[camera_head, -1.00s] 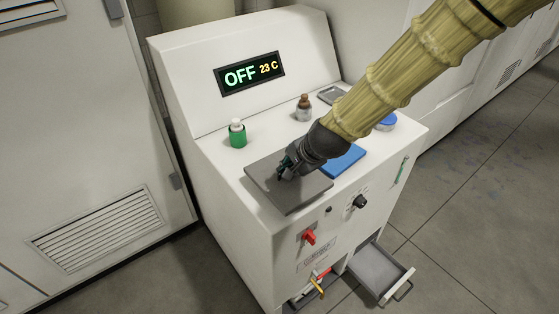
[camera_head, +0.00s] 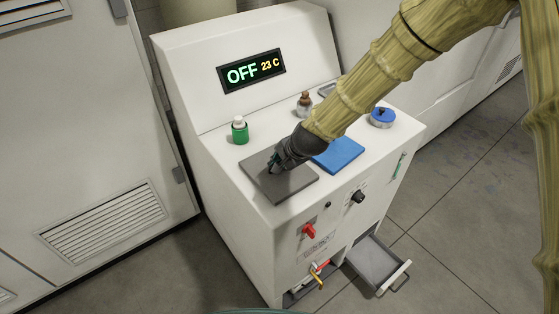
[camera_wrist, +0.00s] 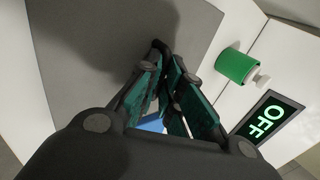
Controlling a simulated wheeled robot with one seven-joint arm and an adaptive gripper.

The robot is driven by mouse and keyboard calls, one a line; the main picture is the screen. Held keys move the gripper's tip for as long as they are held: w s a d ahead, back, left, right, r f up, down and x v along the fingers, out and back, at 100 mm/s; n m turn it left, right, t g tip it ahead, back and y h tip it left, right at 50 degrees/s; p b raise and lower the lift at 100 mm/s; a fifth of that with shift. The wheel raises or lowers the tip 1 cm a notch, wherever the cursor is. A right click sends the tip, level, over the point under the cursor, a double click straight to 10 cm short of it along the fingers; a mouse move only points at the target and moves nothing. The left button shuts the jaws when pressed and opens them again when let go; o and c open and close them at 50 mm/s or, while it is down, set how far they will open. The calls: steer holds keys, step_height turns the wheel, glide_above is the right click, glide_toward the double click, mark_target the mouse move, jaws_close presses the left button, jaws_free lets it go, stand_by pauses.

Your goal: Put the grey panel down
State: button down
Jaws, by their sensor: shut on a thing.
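The grey panel (camera_head: 283,187) is a flat square plate above or on the front left of the white machine's top; I cannot tell if it touches the surface. It looks level. My gripper (camera_head: 275,167) is shut on it, with the fingertips over the plate's middle part. The wrist view shows the grey panel (camera_wrist: 95,35) filling the upper left and my narrow closed fingers (camera_wrist: 163,52) against it. The exact grip point is hidden by the fingers.
A green bottle (camera_head: 240,132) stands behind the panel, and a blue panel (camera_head: 338,155) lies to its right. A brown-topped bottle (camera_head: 304,103) and a blue-lidded container (camera_head: 382,117) stand further back. The display (camera_head: 251,71) reads OFF, 23 C. An open drawer (camera_head: 377,264) juts out below.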

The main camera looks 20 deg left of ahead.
steer(key=shift+f, duration=0.1)
steer(key=c, duration=1.6)
jaws_free()
steer(key=shift+r, duration=0.2)
steer(key=b+v, duration=0.3)
steer(key=v, duration=0.9)
